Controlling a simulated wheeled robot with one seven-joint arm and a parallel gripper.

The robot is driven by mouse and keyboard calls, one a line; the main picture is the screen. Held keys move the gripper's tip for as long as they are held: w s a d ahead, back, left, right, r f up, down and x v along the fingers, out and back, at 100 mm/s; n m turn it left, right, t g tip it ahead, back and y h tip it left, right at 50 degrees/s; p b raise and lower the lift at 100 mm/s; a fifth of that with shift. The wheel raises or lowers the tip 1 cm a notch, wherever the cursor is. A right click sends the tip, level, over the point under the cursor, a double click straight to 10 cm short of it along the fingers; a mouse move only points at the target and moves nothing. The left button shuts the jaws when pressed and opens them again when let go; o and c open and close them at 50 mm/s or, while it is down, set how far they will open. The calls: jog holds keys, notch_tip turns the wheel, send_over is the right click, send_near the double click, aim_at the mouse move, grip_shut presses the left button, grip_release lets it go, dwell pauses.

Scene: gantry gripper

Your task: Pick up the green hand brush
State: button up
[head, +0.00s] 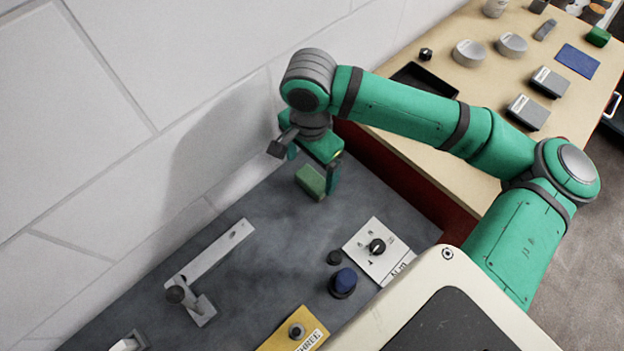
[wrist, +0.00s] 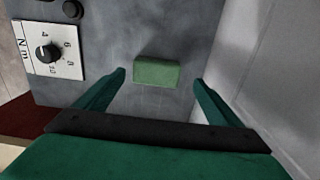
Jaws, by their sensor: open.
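The green hand brush (head: 311,182) shows as a small green block on the dark grey worktop, near the white wall. In the wrist view the brush (wrist: 157,73) lies ahead of my fingers, between their lines, and its lower part is hidden or cannot be made out. My gripper (head: 312,170) is above the worktop, pointing down, with one finger beside the brush in the head view. In the wrist view my gripper (wrist: 160,80) is open, with its two green fingers apart and nothing between them touching. I cannot tell the exact height gap.
A white dial panel (head: 367,258) and a blue knob (head: 343,282) are on the grey worktop. A grey lever fixture (head: 201,306) and a yellow plate (head: 288,338) stand nearer. The white wall (head: 130,130) runs close behind. A wooden table (head: 480,90) holds several items.

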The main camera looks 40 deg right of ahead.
aim_at(312, 178)
jog(key=f, duration=0.5)
jog(key=shift+s, duration=0.35)
jog(key=c, duration=1.3)
jog(key=shift+o, duration=0.2)
jog(key=shift+r, duration=0.1)
